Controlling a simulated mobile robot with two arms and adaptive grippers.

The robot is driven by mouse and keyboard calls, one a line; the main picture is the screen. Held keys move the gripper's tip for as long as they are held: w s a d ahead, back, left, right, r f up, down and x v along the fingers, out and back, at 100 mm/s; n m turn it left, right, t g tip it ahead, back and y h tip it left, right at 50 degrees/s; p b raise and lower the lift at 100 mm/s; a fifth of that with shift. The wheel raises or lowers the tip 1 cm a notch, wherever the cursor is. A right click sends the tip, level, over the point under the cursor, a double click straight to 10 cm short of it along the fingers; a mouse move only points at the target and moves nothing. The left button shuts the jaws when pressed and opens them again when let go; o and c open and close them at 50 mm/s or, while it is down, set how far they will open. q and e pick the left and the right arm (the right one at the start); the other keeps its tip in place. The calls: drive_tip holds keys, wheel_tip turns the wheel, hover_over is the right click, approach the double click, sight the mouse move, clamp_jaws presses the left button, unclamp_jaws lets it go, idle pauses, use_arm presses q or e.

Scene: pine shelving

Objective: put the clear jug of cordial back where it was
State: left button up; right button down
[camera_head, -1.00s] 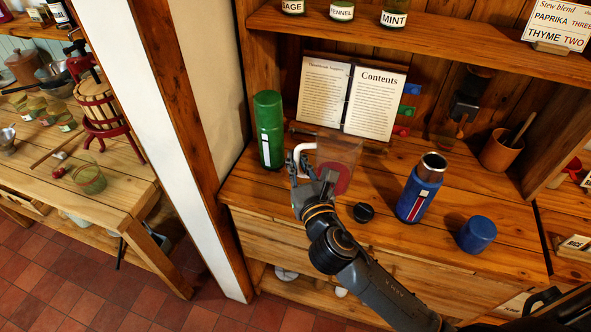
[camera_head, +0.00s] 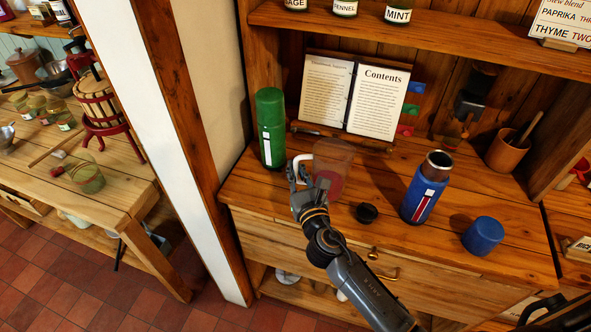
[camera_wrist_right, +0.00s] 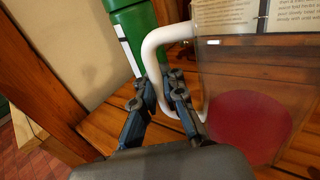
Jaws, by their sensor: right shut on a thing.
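The clear jug (camera_head: 335,160) with a little red cordial in its bottom is on or just above the pine counter, in front of the open book. Its white handle faces left. My right gripper (camera_head: 302,186) is shut on that handle. In the right wrist view the fingers (camera_wrist_right: 165,108) close around the lower part of the white handle (camera_wrist_right: 157,50), and the red cordial (camera_wrist_right: 250,125) shows through the clear wall. I cannot tell whether the jug's base touches the counter.
A green flask (camera_head: 270,128) stands close left of the jug. A black cap (camera_head: 367,213), an open blue flask (camera_head: 424,190) and a blue cup (camera_head: 483,236) are to the right. The open book (camera_head: 352,97) stands behind. Bare counter (camera_head: 262,190) lies at the front left.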

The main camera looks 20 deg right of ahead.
drive_tip(key=c, duration=1.9)
unclamp_jaws()
drive_tip(key=shift+f, duration=0.15)
drive_tip(key=o, duration=0.5)
drive_tip(key=shift+s+r, duration=0.1)
drive_tip(key=shift+r, duration=0.1)
drive_tip(key=shift+s+b, duration=1.1)
drive_tip(key=shift+s, duration=4.85)
